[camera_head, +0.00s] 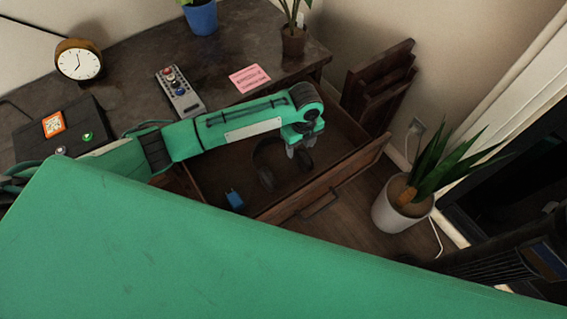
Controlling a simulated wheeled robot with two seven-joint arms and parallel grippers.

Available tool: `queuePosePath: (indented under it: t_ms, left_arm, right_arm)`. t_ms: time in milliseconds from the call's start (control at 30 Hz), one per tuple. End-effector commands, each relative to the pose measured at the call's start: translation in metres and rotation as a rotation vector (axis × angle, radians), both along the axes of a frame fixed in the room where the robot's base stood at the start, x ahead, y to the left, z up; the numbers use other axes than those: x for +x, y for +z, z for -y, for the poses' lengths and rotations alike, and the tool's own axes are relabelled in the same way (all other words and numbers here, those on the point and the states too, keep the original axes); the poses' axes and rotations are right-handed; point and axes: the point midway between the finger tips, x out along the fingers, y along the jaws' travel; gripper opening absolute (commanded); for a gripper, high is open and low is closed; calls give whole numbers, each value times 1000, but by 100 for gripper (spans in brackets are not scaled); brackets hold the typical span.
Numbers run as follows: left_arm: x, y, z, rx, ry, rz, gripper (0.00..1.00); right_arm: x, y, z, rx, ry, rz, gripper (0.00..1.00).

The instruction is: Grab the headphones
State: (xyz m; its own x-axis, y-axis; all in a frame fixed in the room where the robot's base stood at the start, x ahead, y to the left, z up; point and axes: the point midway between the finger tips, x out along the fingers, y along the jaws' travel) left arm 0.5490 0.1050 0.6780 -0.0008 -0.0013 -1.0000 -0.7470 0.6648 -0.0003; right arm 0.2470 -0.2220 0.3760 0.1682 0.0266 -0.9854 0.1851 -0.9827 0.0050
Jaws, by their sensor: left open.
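Dark headphones (266,173) lie in an open wooden drawer (340,178). My left arm comes in from the left above the desk. My left gripper (297,151) points down over the drawer, at the right side of the headphones, and its fingers are apart. The gripper hides part of the headphones, and I cannot tell whether it touches them. My right gripper is not in view.
A small blue object (235,200) lies in the drawer's near left part. The desk (130,58) bears a clock (79,61), a remote (180,92), a pink note (249,78) and plants. A white-potted plant (402,203) stands on the floor right of the drawer.

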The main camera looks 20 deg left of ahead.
Motion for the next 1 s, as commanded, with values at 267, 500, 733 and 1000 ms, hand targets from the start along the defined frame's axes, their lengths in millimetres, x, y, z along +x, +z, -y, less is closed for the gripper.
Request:
queuePosePath:
  t_ms: [267, 500, 733, 1000]
  left_arm:
    - [-1, -23, -1, -2, 1, -1, 55]
    - [1, -56, 1, -3, 1, 2, 55]
    - [1, -62, 1, -3, 0, 4, 55]
    - [1, -62, 1, -3, 0, 4, 20]
  right_arm:
    - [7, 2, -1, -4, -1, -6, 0]
    - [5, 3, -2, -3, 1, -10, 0]
    - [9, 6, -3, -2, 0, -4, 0]
    - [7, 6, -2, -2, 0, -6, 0]
